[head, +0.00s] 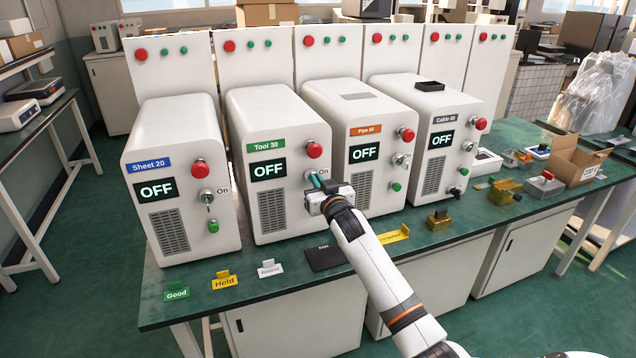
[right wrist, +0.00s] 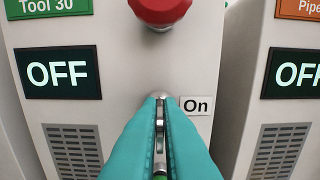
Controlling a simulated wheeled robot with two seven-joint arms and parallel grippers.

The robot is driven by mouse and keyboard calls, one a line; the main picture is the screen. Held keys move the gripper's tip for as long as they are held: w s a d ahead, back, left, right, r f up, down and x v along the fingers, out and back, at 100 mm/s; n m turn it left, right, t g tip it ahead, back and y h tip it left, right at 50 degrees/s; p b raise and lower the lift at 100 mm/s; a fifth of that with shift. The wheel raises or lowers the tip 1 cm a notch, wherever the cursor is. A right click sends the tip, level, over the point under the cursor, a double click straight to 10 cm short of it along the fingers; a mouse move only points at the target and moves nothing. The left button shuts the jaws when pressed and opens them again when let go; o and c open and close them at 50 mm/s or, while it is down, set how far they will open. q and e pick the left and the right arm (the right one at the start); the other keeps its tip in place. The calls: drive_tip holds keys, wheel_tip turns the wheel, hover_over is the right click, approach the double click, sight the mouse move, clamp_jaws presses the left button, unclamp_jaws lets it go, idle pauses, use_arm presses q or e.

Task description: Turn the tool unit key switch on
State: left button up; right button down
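The tool unit (head: 262,118) is a white box with a green "Tool 30" label, and its display (head: 268,170) reads OFF. Its red knob (head: 314,150) sits above the key switch. In the right wrist view the thin metal key (right wrist: 160,125) stands upright between the teal fingers, with the "On" label (right wrist: 196,105) to its right. My right gripper (head: 317,182) is at the tool unit's front, shut on the key. It hides most of the switch and the green button below in the head view. My left gripper is not in view.
The sheet unit (head: 175,120) stands left; the pipe unit (head: 335,100) and cable unit (head: 400,90) stand right, all reading OFF. Good (head: 176,293), Hold (head: 224,281) and a white sign (head: 270,269) stand along the green bench's front. A dark pad (head: 325,258) lies below my gripper.

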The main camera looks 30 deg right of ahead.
idle(0.4)
drive_tip(key=shift+s+d+f+m+p, duration=0.15)
drive_tip(key=shift+m+p, duration=0.6)
drive_tip(key=shift+m, duration=1.2)
drive_tip(key=shift+w+d+m+p, duration=0.15)
drive_tip(key=shift+m+p, duration=0.55)
drive_tip(key=shift+m, duration=1.2)
drive_tip(key=shift+s+d+f+m+p, duration=0.15)
drive_tip(key=shift+m+p, duration=0.6)
drive_tip(key=shift+m, duration=1.2)
drive_tip(key=shift+d, duration=0.1)
drive_tip(key=c, duration=1.6)
unclamp_jaws()
drive_tip(key=shift+m, duration=0.3)
